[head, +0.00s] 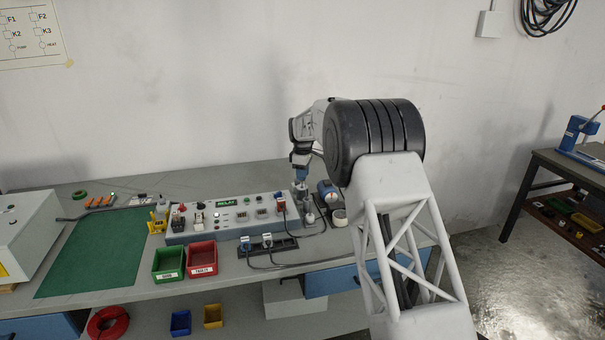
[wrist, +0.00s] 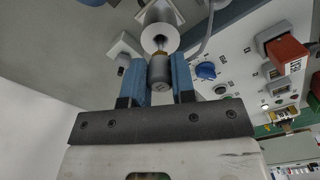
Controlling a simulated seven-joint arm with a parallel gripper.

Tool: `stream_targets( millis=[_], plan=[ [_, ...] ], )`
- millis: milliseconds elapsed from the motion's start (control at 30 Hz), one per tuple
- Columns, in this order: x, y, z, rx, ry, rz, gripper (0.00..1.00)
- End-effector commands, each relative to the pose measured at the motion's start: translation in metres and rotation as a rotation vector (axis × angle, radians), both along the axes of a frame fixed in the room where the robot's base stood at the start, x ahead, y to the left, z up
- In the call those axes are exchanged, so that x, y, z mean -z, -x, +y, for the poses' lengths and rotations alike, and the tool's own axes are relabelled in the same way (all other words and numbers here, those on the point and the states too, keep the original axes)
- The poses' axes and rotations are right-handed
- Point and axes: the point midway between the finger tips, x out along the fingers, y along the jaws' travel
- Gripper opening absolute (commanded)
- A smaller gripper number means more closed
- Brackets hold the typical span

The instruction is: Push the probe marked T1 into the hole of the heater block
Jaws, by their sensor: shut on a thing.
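My gripper (wrist: 159,78) is shut on the probe, with one blue finger on each side of it. The probe (wrist: 160,72) has a dark grey round body, a brass-coloured collar and a thin shaft pointing away from the gripper. A pale round block with a dark hole, apparently the heater block (wrist: 149,42), is just beyond the probe. The shaft lines up with the hole; I cannot tell how far it is inside. The probe's marking is not readable. In the head view my gripper (head: 301,172) points down at the right end of the panel, and the probe is too small to make out.
The relay panel (head: 230,228) with knobs, switches and plugs is left of my gripper. A blue round device (head: 327,190) and a white-topped round item (head: 339,218) stand close on the right. Green (head: 168,264) and red (head: 202,260) bins are in front. The green mat (head: 95,255) is bare.

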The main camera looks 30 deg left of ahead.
Motion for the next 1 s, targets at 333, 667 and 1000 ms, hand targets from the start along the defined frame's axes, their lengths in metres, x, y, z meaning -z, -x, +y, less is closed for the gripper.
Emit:
stream_targets(
  millis=[333, 667, 1000],
  plan=[
    [0.005, 0.000, 0.000, 0.000, 0.000, 0.000, 0.01],
    [0.009, 0.000, 0.000, 0.000, 0.000, 0.000, 0.01],
    [0.014, 0.000, 0.000, 0.000, 0.000, 0.000, 0.01]
  ],
)
